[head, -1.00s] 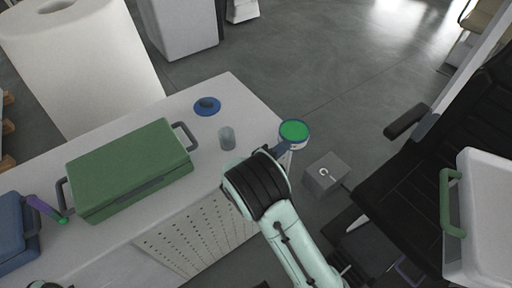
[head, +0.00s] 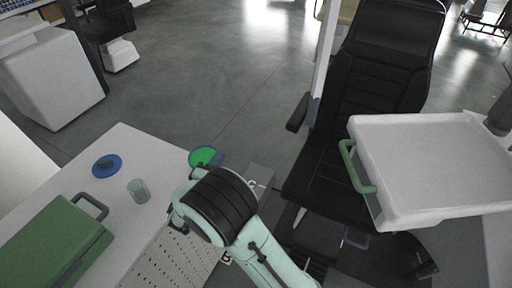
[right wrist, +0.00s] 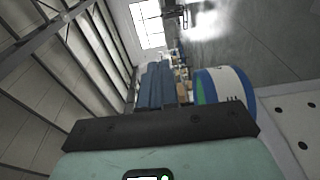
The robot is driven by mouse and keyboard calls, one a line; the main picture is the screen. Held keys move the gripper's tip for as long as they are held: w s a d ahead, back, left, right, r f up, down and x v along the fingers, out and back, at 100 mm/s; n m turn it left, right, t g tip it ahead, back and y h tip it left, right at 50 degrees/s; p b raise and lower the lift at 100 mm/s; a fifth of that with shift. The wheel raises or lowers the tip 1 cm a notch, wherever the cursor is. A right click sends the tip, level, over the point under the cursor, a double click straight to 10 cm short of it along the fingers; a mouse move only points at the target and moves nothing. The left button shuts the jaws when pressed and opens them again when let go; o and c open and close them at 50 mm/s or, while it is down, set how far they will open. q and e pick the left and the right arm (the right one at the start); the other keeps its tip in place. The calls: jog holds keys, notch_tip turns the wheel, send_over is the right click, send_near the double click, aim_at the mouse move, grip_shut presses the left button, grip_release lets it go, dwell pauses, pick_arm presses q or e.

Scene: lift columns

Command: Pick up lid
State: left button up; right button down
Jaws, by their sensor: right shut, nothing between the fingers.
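A flat blue round lid (head: 107,165) with a dark raised middle lies on the white table, near its far edge, in the head view. My right arm reaches in from the bottom of the head view. Its wrist is right of the lid, past the table's right edge and well apart from it. My right gripper (right wrist: 160,126) shows as a dark bar in the right wrist view. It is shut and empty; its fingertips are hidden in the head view. I cannot make out the blue lid in the right wrist view. My left gripper is out of view.
A clear cup (head: 139,190) stands beside the lid. A green case (head: 50,245) is nearer on the table (head: 125,225). A round green-topped, blue-and-white thing (head: 205,156) is just beyond my right wrist. A black chair (head: 370,95) and white tray (head: 430,165) are at right.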

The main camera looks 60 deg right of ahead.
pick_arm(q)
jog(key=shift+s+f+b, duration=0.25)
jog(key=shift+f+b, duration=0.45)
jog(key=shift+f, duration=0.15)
pick_arm(e)
jog(key=s+d, duration=0.7)
jog(key=d, duration=0.4)
